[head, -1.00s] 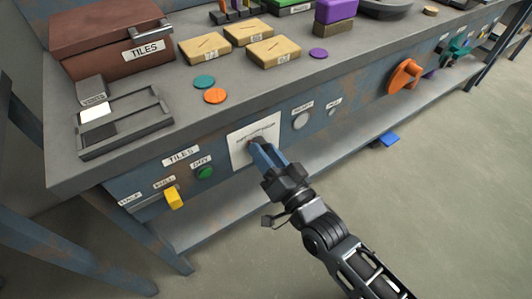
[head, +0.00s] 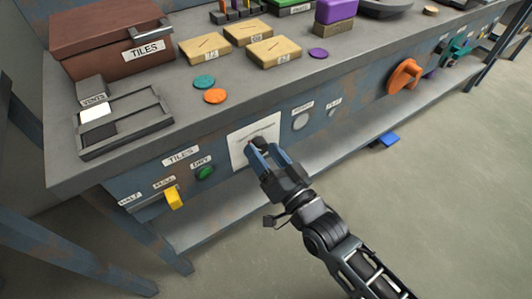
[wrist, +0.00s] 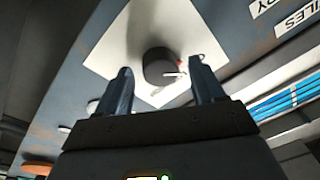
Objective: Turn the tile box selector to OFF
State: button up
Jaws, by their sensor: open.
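The selector is a dark round knob (wrist: 160,66) on a white plate (wrist: 118,52) in the wrist view. A small white pointer mark and a red spot show at its right side; the lettering is unreadable. In the head view the knob (head: 259,143) stands on the white plate (head: 241,151) on the bench's front panel, right of the TILES label (head: 181,155). My gripper (head: 265,157) is open in front of the plate. In the wrist view its two fingers (wrist: 160,92) stand apart, one on each side of the knob, with gaps visible between them and it.
A green DRY button (head: 205,173) and a yellow switch (head: 173,197) lie left of the plate. A round white button (head: 300,121) and an orange handle (head: 404,76) lie right. The brown TILES box (head: 108,38) stands above on the bench.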

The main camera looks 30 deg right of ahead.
jog(key=s, duration=0.7)
jog(key=shift+s+f, duration=0.4)
jog(key=shift+f, duration=0.05)
jog(key=s+r+n+g, duration=0.2)
jog(key=s+r, duration=0.2)
jog(key=s, duration=0.5)
jog(key=s+r+n+g, duration=0.1)
jog(key=s+r+n, duration=0.15)
jog(key=s, duration=0.55)
jog(key=s+r+n+g, duration=0.2)
jog(key=s+r, duration=0.2)
jog(key=s, duration=0.5)
notch_tip(320, 180, up, 14)
jog(key=p, duration=1.4)
jog(key=shift+w, duration=0.3)
